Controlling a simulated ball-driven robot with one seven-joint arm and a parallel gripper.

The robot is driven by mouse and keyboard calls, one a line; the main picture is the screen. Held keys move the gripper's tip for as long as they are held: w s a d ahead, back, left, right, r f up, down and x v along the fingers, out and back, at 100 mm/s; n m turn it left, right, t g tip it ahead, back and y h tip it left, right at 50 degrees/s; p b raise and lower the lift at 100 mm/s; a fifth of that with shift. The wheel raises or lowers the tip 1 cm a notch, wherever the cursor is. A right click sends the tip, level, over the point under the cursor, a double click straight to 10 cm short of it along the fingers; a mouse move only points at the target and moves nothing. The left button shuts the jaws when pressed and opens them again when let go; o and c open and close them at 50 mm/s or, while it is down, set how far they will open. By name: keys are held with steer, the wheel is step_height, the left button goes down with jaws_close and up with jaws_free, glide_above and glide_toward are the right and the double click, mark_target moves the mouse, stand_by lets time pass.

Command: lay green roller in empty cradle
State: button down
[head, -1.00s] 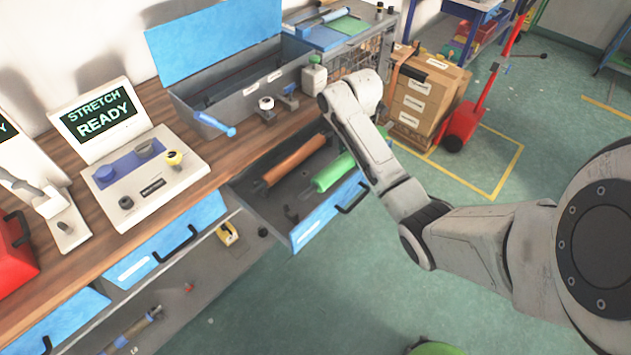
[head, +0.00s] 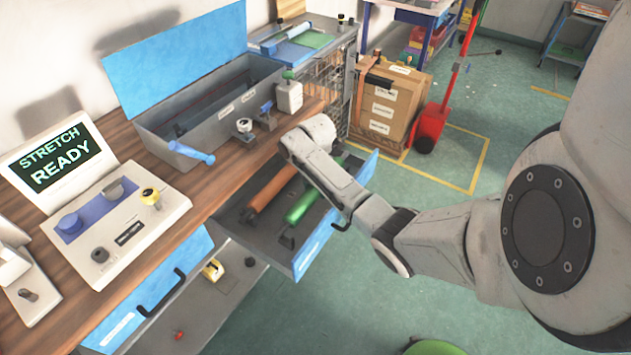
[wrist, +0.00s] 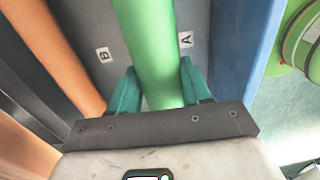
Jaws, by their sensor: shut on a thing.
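The green roller (head: 304,204) lies lengthwise in the open blue-fronted drawer (head: 318,243), to the right of the orange roller (head: 272,189). In the wrist view the green roller (wrist: 148,45) runs between the two teal fingers of my gripper (wrist: 158,82), which is shut on it. The orange roller (wrist: 60,50) lies to the left there. Labels "B" (wrist: 104,55) and "A" (wrist: 186,40) show on the grey drawer floor on either side of the green roller. In the head view my arm hides the gripper and part of the roller. I cannot make out an empty cradle.
On the bench, a long grey box (head: 200,135) with a raised blue lid (head: 178,58) holds dark rods. A control panel with a "STRETCH READY" screen (head: 54,158) stands left. Cardboard boxes (head: 385,112) and a red trolley (head: 430,125) stand beyond the drawer. Green floor is open in front.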

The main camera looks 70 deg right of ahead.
mark_target(316, 195)
steer(key=shift+d+f, duration=0.1)
steer(key=shift+f, duration=2.1)
steer(key=shift+f, duration=0.2)
steer(key=shift+c, duration=2.4)
jaws_free()
